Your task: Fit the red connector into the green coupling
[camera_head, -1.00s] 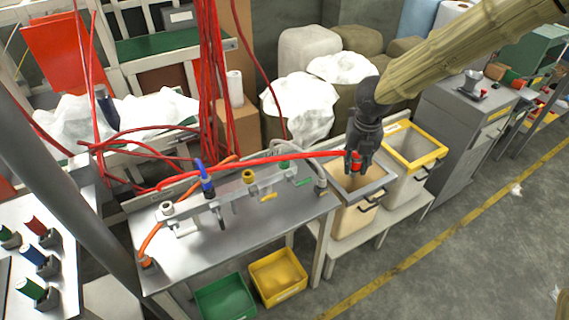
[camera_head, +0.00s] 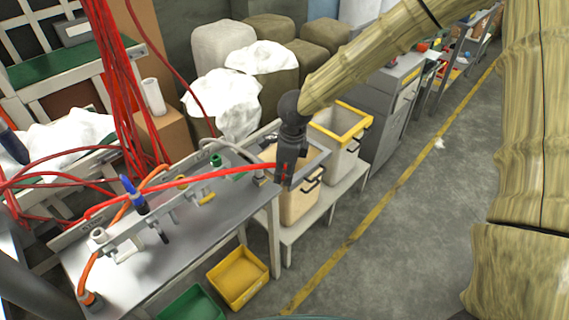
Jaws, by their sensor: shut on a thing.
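My gripper (camera_head: 286,180) points down, shut on the red connector (camera_head: 284,168), which is mostly hidden between the fingers. A red hose (camera_head: 190,182) runs from it leftward across the bench. The gripper is just right of the metal bench's right end, in front of the grey-rimmed bin. The green coupling (camera_head: 216,160) stands on the fixture rail at the bench's right part, left of my gripper and apart from it. The red connector is not touching it.
The metal bench (camera_head: 190,240) carries a rail with a blue-topped connector (camera_head: 132,190) and a white one (camera_head: 99,236). A grey hose (camera_head: 232,146) arches behind the green coupling. A grey-rimmed bin (camera_head: 300,205) and yellow-rimmed bin (camera_head: 340,150) stand right. Red hoses hang at left.

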